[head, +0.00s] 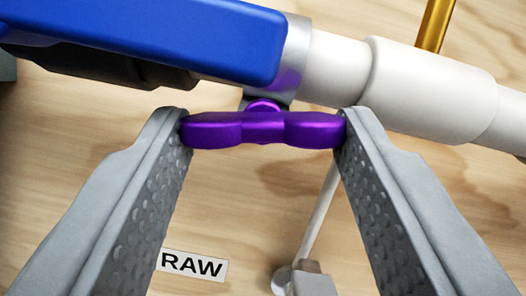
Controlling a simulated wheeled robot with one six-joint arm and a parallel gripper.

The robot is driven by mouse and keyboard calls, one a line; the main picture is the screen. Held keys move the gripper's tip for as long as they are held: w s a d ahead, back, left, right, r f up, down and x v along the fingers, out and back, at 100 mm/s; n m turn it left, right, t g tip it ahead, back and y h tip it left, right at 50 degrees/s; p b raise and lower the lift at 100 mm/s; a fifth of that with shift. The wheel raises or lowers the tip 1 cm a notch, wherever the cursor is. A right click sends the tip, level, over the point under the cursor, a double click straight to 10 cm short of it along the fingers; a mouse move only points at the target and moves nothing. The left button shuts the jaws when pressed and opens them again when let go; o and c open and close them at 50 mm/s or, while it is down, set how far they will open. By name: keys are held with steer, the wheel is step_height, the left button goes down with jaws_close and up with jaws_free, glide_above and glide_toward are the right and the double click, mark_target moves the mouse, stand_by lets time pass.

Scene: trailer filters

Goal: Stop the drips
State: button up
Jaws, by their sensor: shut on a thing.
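A purple butterfly-shaped handle (218,131) sits on a small stem at the end of a grey metal collar (293,60). My gripper (263,135) is shut on the handle, with one textured grey finger at each end of it. The handle lies level across the picture. The collar joins a white pipe (425,85) to the right and a blue lever or body (150,35) to the left. No drip shows in this view.
A pale wooden panel (90,215) lies behind. A label reading "RAW" (192,265) is low on it. A thin pale rod (318,215) runs down to a grey fitting (300,280). A gold rod (435,25) rises at top right. A dark part (105,68) lies under the blue one.

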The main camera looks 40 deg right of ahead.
steer(key=shift+m+g+h, duration=0.3)
steer(key=shift+m+h, duration=0.2)
steer(key=shift+m, duration=0.4)
steer(key=shift+c, duration=0.2)
steer(key=shift+m, duration=0.3)
steer(key=o, duration=1)
steer(key=shift+a, duration=0.1)
steer(key=v, duration=1.7)
steer(key=shift+a+f, duration=0.15)
steer(key=shift+f, duration=0.05)
